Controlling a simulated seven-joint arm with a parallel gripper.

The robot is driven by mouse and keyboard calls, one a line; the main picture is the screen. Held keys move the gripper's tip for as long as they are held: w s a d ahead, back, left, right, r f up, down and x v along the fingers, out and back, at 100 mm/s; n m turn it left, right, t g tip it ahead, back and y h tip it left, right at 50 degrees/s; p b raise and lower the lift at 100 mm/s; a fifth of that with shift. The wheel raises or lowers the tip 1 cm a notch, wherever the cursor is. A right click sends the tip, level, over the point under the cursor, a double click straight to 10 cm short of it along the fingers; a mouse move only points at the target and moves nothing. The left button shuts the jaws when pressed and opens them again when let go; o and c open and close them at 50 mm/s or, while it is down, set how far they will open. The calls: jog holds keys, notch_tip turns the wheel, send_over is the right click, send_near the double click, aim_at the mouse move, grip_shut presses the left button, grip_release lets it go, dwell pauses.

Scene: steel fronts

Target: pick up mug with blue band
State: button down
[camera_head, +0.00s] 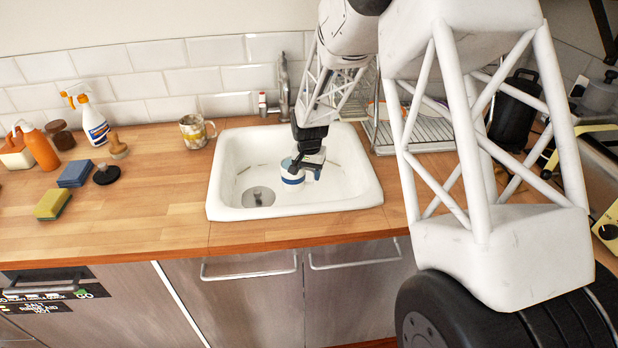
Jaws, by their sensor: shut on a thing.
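The mug with the blue band (291,178) is white and sits low inside the white sink basin, right of the drain. My gripper (303,168) reaches down into the sink from above and is shut on the mug at its upper right side. The gripper hides part of the mug's rim and right side. I cannot tell whether the mug's base touches the sink floor.
The sink (228,168) has raised walls around the mug. A patterned mug (194,131) stands on the counter to the left, and a faucet (284,88) rises behind. A wire dish rack (410,132) is at the right.

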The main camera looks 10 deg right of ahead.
jog(key=shift+r, duration=4.6)
jog(key=shift+r, duration=0.15)
jog(key=w+d+r, duration=0.3)
jog(key=w+r, duration=0.2)
jog(key=w, duration=0.2)
jog(key=shift+w, duration=0.4)
jog(key=shift+f+t, duration=0.1)
jog(key=shift+t, duration=0.2)
jog(key=shift+w+f+t+h, duration=0.1)
jog(key=shift+f+t+h, duration=0.35)
jog(key=shift+t, duration=0.25)
jog(key=shift+f, duration=0.2)
jog(key=shift+w+f+t, duration=0.15)
jog(key=shift+f+t, duration=0.15)
jog(key=shift+t, duration=0.5)
